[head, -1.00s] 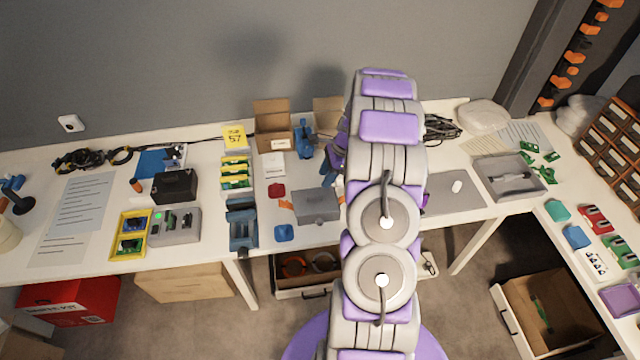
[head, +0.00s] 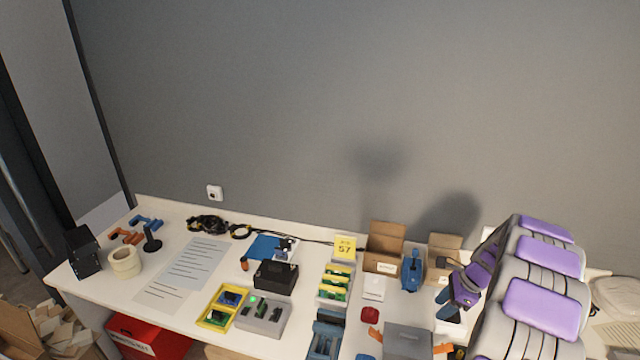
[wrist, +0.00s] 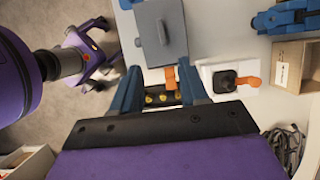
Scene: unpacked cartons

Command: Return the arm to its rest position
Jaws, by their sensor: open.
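My arm (head: 540,285) arches over the right part of the workbench in the head view, in purple and grey segments. My gripper (head: 444,302) hangs low over the bench, right of a small cardboard box and close to a grey box (head: 405,342). In the wrist view my gripper (wrist: 160,82) has its two blue fingers spread apart. A black item with yellow dots (wrist: 160,97) and an orange part (wrist: 170,78) show between the fingers, below them; I see nothing held. The grey box also shows in the wrist view (wrist: 160,30).
Open cardboard boxes (head: 384,245) stand at the back against the wall, with a blue tool (head: 411,272) between them. A black box (head: 276,277), yellow tray (head: 221,307) and papers (head: 190,268) lie left. A white unit with an orange part (wrist: 247,81) sits beside the gripper.

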